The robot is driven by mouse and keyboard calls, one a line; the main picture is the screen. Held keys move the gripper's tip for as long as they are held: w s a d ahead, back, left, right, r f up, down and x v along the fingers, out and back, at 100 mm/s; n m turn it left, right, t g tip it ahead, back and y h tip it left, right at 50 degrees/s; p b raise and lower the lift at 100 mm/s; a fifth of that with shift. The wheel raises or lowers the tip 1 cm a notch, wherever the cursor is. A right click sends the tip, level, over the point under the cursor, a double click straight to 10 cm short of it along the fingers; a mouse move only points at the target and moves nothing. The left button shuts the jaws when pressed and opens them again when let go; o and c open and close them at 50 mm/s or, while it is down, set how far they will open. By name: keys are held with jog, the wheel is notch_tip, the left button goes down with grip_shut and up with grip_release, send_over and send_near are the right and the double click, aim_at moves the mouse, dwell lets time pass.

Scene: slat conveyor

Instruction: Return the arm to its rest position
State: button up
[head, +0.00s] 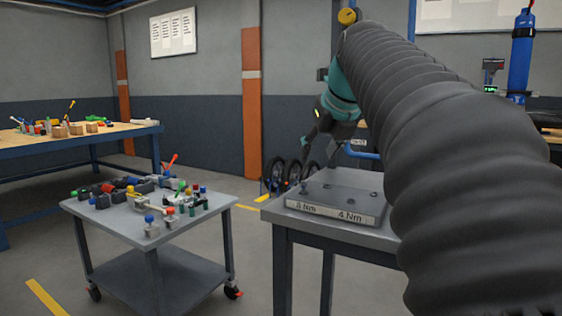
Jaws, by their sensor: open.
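My arm, in a grey ribbed sleeve, comes in from the right edge and reaches up and across the head view to a teal wrist. My gripper (319,152) hangs below the wrist with its dark fingers pointing down, above and behind the grey block (338,194) on the small table. The jaws are open, and I see nothing held between them. The fingertips are small and dark against the background. The block carries a label with "8 Nm" and "4 Nm" and several bolts on top.
The small grey table (300,223) stands under my arm. A wheeled cart (120,225) with several tools and small parts stands at left. A wooden-topped workbench (80,134) is behind it. Black wheels (275,172) stand behind the small table. Floor between cart and table is clear.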

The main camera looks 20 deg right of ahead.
jog(key=shift+s+r, duration=0.35)
jog(key=shift+r, duration=0.05)
jog(key=s+a+f+m+g, duration=0.1)
jog(key=s+a+f+m, duration=0.4)
jog(key=f+m, duration=0.6)
jog(key=s+a+f+m, duration=0.5)
jog(key=s+f+m, duration=0.2)
jog(key=f+m, duration=0.4)
jog(key=s+a+f+m+g, duration=0.1)
jog(key=s+a+f+m, duration=0.4)
jog(key=f+m, duration=0.5)
jog(key=s+m, duration=0.2)
jog(key=shift+a+f+m+g+y, duration=0.2)
jog(key=shift+f+m+g+y, duration=0.1)
jog(key=shift+f+m+y, duration=0.1)
